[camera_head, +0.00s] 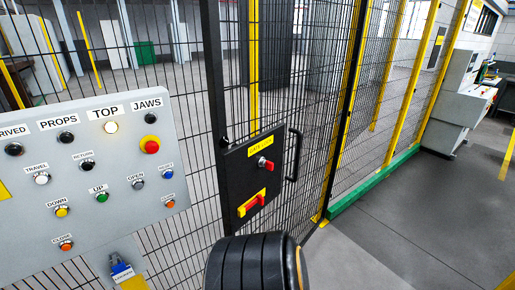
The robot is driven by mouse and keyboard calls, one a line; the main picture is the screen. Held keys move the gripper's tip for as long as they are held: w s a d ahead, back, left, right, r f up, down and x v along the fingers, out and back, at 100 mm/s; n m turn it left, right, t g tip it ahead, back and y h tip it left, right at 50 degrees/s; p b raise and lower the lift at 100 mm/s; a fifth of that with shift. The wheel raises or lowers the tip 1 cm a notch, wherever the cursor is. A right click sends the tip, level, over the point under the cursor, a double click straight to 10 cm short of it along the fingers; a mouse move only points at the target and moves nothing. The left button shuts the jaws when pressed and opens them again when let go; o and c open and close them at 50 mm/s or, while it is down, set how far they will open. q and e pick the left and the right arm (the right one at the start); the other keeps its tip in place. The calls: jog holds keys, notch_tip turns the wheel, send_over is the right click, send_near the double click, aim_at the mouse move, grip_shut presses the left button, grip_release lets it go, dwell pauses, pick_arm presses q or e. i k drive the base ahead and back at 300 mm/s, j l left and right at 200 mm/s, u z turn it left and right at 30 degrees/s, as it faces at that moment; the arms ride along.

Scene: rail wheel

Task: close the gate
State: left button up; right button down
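The gate is a black wire-mesh leaf (318,110) in the middle of the head view, between a dark upright on the left and another dark upright on the right. A black lock plate (235,170) stands at its left side, with a yellow label, a red knob (266,164) and a red-and-yellow switch (251,203). A black bar handle (294,155) is at the plate's right. I cannot tell whether the leaf is ajar or flush with its frame.
A grey control panel (110,222) with labelled buttons stands close at the left. Mesh fence with yellow posts (412,82) runs along a green floor rail (375,184) to the right. A grey console (459,107) stands at the far right. The grey floor (420,220) at lower right is clear.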

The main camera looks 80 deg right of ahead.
aim_at(240, 177)
jog(key=z, duration=3.25)
